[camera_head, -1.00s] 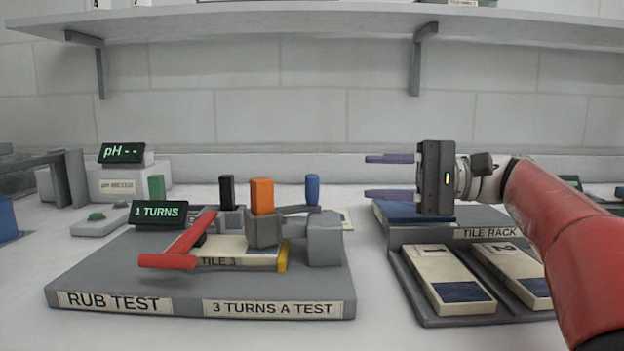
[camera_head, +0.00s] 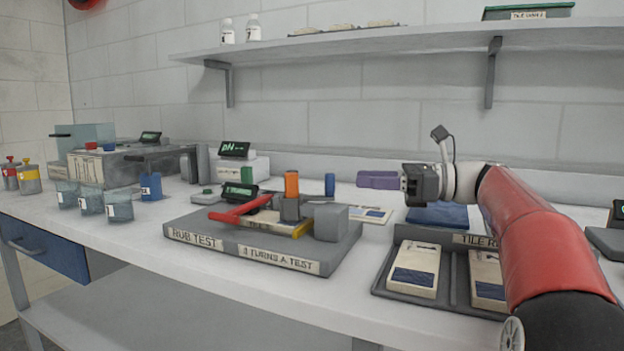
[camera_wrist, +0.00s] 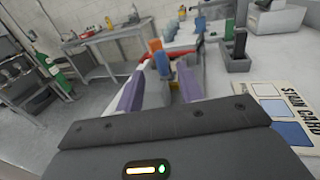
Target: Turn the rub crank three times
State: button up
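The rub test stand (camera_head: 205,237) is a grey base with a red lever (camera_head: 238,212), a tile, an upright orange handle (camera_head: 291,184) and a grey block (camera_head: 331,222). An upright blue knob (camera_head: 329,184), apparently the crank's grip, stands above the block. The green counter display (camera_head: 238,193) is too small to read surely. My gripper (camera_head: 377,179) points left, right of the stand and apart from it. In the wrist view its two purple fingers (camera_wrist: 160,88) are spread with nothing held; blue and orange handles (camera_wrist: 162,62) show beyond them.
The tile rack (camera_head: 415,232) with tiles (camera_head: 414,271) lies right, below my arm. A stain card (camera_head: 365,214) lies behind the stand. Cups (camera_head: 118,206) and a grey machine (camera_head: 110,167) stand left. A shelf (camera_head: 400,45) runs above. The bench's front strip is clear.

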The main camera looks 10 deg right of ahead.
aim_at(330, 178)
jog(key=x, duration=0.7)
jog(key=shift+w+a, duration=0.15)
jog(key=shift+a, duration=0.15)
grip_shut()
